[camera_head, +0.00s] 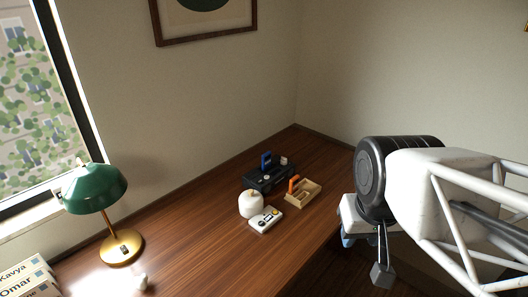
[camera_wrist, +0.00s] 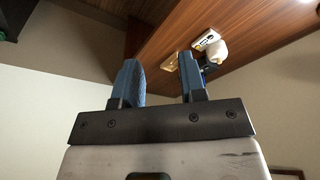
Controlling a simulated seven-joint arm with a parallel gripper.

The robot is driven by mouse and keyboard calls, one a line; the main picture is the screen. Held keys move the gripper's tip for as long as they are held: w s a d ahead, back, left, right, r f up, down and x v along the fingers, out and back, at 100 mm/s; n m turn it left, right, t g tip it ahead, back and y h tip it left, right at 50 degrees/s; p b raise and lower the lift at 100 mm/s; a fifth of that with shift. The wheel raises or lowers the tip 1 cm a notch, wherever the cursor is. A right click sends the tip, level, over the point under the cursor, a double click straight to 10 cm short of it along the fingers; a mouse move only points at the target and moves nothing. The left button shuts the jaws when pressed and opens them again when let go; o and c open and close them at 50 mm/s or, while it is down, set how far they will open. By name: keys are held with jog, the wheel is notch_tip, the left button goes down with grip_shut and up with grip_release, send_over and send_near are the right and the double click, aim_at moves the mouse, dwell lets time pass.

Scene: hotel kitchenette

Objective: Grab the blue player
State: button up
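A blue upright item (camera_head: 266,161), which looks like the blue player, stands on or against a black box-like device (camera_head: 262,181) at the back of the wooden desk. In the wrist view the dark device (camera_wrist: 208,68) is partly hidden behind my right finger and a white round object. My gripper (camera_head: 348,240) is off the right edge of the desk, well apart from the blue item and partly hidden by my arm. In the wrist view my gripper (camera_wrist: 160,76) has its two blue fingers spread, with nothing between them.
Near the device are a white round pot (camera_head: 250,205), a white keypad-like box (camera_head: 265,220) and a wooden tray (camera_head: 309,193) with an orange item (camera_head: 293,184). A green lamp (camera_head: 95,188) stands at left. The desk's front middle (camera_head: 225,262) is clear.

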jog(key=o, duration=0.8)
jog(key=shift+w, duration=0.1)
jog(key=w+a+f+m+y, duration=0.2)
jog(key=w+a+m+y, duration=0.15)
jog(key=w, duration=0.75)
jog(key=w+a+f+m+y, duration=0.25)
jog(key=w+m, duration=0.25)
jog(key=w, duration=0.5)
jog(key=w+a+f+m+y, duration=0.25)
jog(key=w+a+m, duration=0.2)
jog(key=w, duration=0.65)
jog(key=w+d+f+m+t, duration=0.1)
jog(key=w+f+m, duration=0.3)
jog(key=w, duration=0.4)
jog(key=w+d+f+m+t+y, duration=0.1)
jog(key=w+d+f+m+t, duration=0.1)
jog(key=w+f+m, duration=0.3)
jog(key=w+d+f+m+t, duration=0.1)
jog(key=w+f+m+t, duration=0.3)
jog(key=w+f, duration=0.4)
jog(key=shift+w+d+f+m, duration=0.15)
jog(key=shift+w+d+m, duration=0.05)
jog(key=shift+w, duration=0.5)
jog(key=shift+w+d+f+m, duration=0.1)
jog(key=shift+w+d+m, duration=0.1)
jog(key=shift+w, duration=0.5)
